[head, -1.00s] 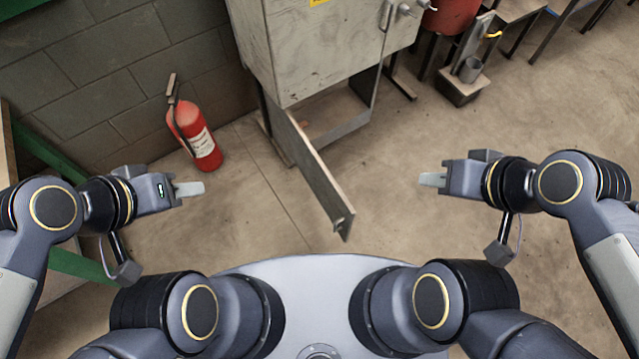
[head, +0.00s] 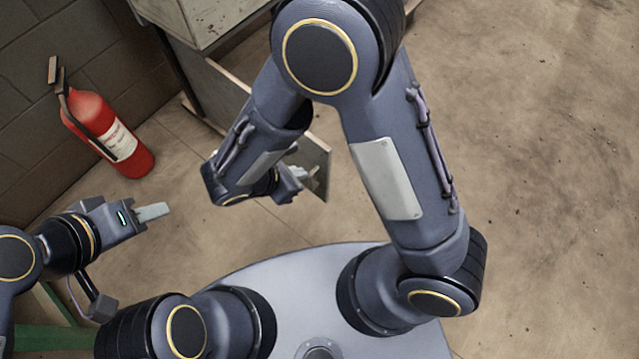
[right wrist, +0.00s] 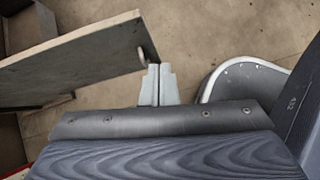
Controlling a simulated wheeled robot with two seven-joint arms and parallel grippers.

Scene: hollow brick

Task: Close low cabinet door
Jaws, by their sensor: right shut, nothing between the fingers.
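The low cabinet door (head: 225,92) is a grey panel standing open, swung out from the cabinet (head: 205,18) towards me. Its free end shows beyond my right gripper in the head view, with its middle hidden behind my right arm. My right gripper (head: 300,174) is shut and empty beside that free end. In the right wrist view, the shut fingers (right wrist: 156,84) are close to the end of the door (right wrist: 75,62), by a small round fitting or hole. I cannot tell if they touch. My left gripper (head: 153,212) is at the left, away from the door; its fingers overlap from this side.
A red fire extinguisher (head: 105,132) stands on the floor by the block wall (head: 30,110), left of the door. The concrete floor (head: 560,180) to the right is clear.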

